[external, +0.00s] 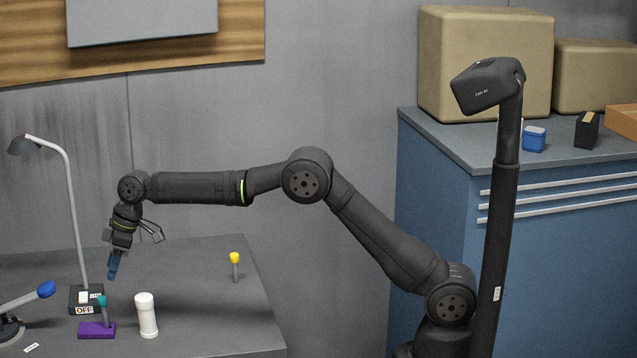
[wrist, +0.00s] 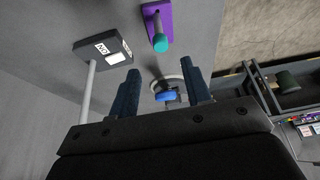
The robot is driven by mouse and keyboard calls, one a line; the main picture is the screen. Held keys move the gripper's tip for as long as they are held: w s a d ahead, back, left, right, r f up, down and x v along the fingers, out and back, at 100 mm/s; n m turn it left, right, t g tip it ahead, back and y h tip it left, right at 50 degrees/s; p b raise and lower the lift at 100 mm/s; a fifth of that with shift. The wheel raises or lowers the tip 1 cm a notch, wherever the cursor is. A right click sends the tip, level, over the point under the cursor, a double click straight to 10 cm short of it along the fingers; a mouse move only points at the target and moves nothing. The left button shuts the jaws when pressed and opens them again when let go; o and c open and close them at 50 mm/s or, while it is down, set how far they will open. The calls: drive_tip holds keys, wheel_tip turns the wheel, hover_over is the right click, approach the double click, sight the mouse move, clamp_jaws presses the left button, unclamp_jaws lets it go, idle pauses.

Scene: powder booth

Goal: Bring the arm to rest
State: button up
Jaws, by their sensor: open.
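My gripper (external: 112,272) hangs at the end of my outstretched arm in the external view, pointing down above the left part of the grey table (external: 190,290). Its blue fingers are apart in the wrist view (wrist: 160,68), with nothing held between them. In the external view the fingertips are above the table, near the lamp post and up from the purple block. My arm reaches from its base at the lower right, with the elbow raised.
A desk lamp (external: 72,200) has a base marked OFF. Near it are a purple block (external: 97,331) with a teal-topped peg, a white cylinder (external: 147,318) and a blue-knobbed lever (external: 46,290). A yellow-topped peg (external: 235,260) stands farther right. A blue cabinet (external: 440,220) carries boxes.

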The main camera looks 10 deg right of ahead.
sight(98, 298)
drive_tip(key=x, duration=1.2)
drive_tip(key=shift+r, duration=1.8)
drive_tip(key=shift+f, duration=0.1)
